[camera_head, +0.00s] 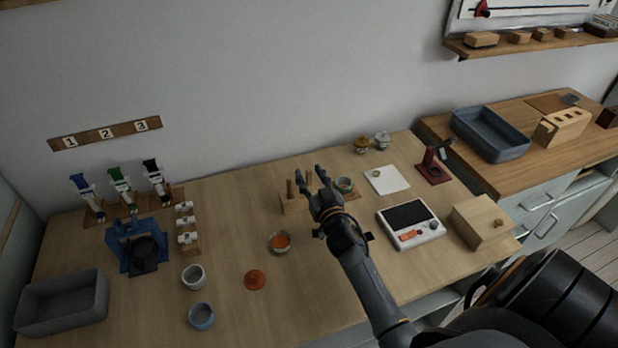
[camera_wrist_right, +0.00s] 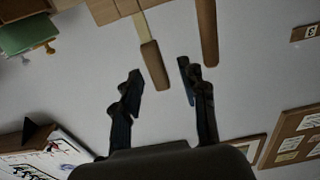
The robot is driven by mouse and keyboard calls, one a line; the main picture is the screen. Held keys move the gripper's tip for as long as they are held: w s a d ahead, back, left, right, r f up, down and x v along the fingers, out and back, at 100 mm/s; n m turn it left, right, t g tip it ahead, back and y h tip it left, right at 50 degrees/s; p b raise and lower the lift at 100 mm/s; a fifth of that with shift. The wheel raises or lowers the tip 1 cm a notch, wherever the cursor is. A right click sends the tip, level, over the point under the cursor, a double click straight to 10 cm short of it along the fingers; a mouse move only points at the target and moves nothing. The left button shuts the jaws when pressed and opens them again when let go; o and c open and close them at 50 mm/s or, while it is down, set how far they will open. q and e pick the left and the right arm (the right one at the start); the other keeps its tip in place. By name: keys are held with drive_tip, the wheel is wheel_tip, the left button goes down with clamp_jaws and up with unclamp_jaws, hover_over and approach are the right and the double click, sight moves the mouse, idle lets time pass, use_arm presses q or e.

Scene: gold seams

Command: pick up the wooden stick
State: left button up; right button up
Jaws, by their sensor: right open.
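A wooden rack (camera_head: 293,206) stands on the table, left of my right gripper (camera_head: 312,180). A brown wooden stick (camera_head: 290,189) stands upright in it. The right wrist view shows two sticks. One stick (camera_wrist_right: 155,66) has a pale shaft and brown end, and its end shows between the fingertips of my open right gripper (camera_wrist_right: 160,74). The other, a thicker brown stick (camera_wrist_right: 208,32), lies to the right, outside the fingers. I see no finger touching either stick. The gripper hides part of the rack in the head view. My left gripper is out of view.
A bowl of orange powder (camera_head: 280,242) lies in front of the rack.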

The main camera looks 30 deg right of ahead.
drive_tip(key=shift+w+d+f, duration=0.1)
drive_tip(key=shift+w+d, duration=0.05)
drive_tip(key=shift+w, duration=0.5)
drive_tip(key=shift+s, duration=0.1)
drive_tip(key=shift+c, duration=1.3)
clamp_jaws()
